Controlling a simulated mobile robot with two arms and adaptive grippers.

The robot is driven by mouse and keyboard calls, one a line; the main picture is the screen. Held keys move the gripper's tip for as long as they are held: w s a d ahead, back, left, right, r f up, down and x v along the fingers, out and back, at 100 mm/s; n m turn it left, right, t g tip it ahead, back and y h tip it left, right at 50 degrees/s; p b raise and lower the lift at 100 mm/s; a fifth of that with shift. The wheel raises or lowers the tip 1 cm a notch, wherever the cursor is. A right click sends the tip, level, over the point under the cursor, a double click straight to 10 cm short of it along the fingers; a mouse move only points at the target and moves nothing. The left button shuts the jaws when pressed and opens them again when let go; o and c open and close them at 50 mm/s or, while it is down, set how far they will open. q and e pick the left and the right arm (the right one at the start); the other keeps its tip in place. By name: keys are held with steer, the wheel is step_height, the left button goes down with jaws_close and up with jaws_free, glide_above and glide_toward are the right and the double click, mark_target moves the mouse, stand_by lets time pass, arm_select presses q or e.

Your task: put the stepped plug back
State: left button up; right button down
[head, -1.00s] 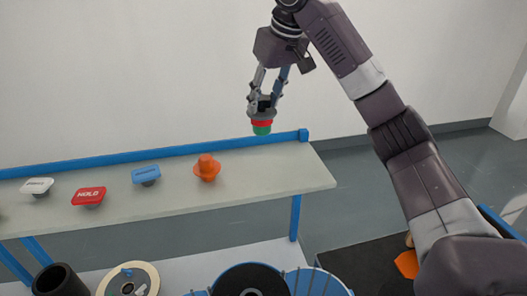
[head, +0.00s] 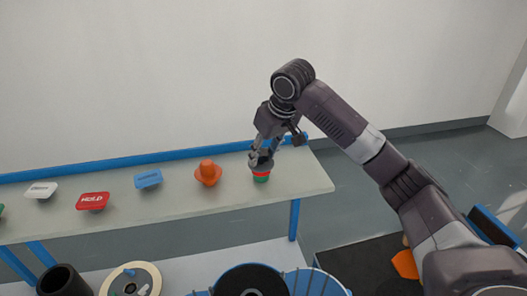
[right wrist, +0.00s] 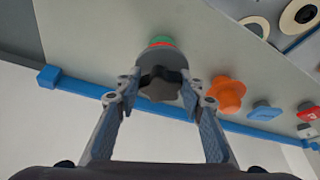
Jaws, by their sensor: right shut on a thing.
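The stepped plug (head: 261,173) has a dark grey star-shaped knob with red and green steps below. My right gripper (head: 262,155) is shut on its knob and holds it upright at the right end of the shelf top (head: 225,205), right of the orange plug. I cannot tell whether its green end touches the surface. In the right wrist view the grey knob (right wrist: 160,84) sits between the two fingers, and the red and green steps show past it. My left gripper is not in view.
Left of the plug on the shelf stand an orange knobbed plug (head: 208,173), a blue block (head: 148,179), a red labelled piece (head: 92,201) and a white labelled piece (head: 41,190). A blue rail (head: 110,162) runs along the back. Reels and a black cylinder (head: 62,281) are below.

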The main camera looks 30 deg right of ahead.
mark_target(269, 169)
steer(key=c, duration=1.3)
jaws_free()
steer(key=shift+f, duration=0.1)
steer(key=b+v, duration=0.3)
steer(key=v, duration=0.9)
